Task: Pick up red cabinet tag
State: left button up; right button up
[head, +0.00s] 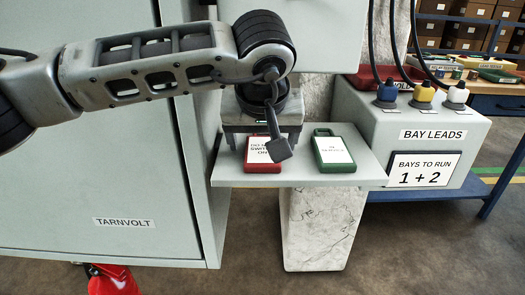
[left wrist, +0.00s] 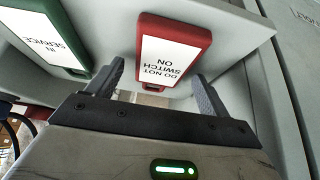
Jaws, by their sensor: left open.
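The red cabinet tag (head: 262,168) lies on a pale shelf (head: 340,178), its white label reading "DO NOT SWITCH ON". It also shows in the left wrist view (left wrist: 172,48). My left gripper (head: 262,142) is over the shelf at the tag, partly covering it in the head view. In the left wrist view the open left gripper (left wrist: 160,80) has one finger towards each side of the tag's near end, with gaps and nothing held. A green tag (head: 334,150) labelled "IN SERVICE" lies to the right of the red one. My right gripper is out of view.
A grey cabinet (head: 110,190) marked "TARNVOLT" stands close on the left. To the right is a "BAY LEADS" box (head: 432,134) with blue, yellow and white plugs and hanging cables. A marble-patterned column (head: 322,230) is under the shelf.

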pick_arm(q)
jog(key=c, duration=1.1)
